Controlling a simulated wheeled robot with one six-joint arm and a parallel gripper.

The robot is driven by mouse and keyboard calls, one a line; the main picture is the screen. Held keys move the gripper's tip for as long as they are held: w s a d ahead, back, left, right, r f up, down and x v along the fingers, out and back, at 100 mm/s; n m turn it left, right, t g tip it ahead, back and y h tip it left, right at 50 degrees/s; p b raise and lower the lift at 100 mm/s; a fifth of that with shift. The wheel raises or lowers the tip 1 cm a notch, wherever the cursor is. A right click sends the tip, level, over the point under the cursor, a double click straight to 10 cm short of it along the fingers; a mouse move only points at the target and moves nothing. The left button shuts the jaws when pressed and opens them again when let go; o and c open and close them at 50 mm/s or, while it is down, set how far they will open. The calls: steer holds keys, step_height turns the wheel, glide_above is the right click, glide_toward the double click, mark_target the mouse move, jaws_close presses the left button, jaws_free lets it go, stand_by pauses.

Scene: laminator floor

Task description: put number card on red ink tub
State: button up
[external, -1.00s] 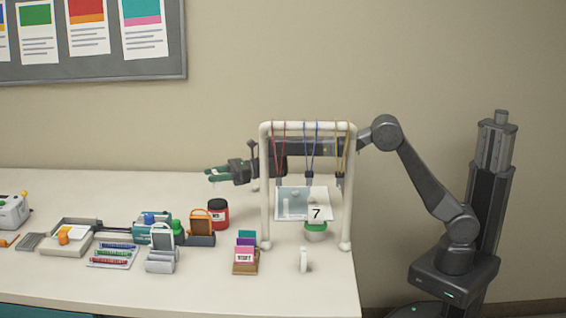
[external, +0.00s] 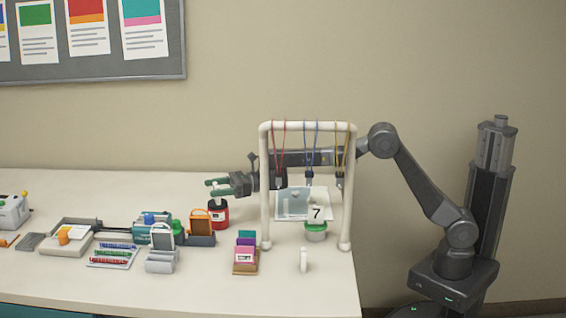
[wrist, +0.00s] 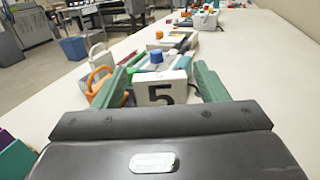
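My gripper (external: 214,187), with green fingers, is just above the red ink tub (external: 219,219), whose dark top is partly covered by the fingers. The red tub is not visible in the wrist view. Another card (external: 316,214), marked 7, stands on a green-lidded tub (external: 316,234).
A white frame (external: 265,215) with hanging lanyards straddles my arm. An orange-framed holder (external: 201,222), a teal device (external: 152,228) and a coloured card rack (external: 245,257) are nearby. The table behind the red tub is clear.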

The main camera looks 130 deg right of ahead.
steer(key=shift+r, duration=0.15)
steer(key=b+v, duration=0.1)
steer(key=v, duration=1.1)
steer(key=shift+b, duration=0.3)
steer(key=shift+w, duration=0.15)
steer(key=p+x, duration=0.2)
steer(key=x, duration=1)
steer(key=shift+r+p, duration=0.45)
steer(key=shift+r, duration=0.75)
steer(key=shift+f, duration=0.1)
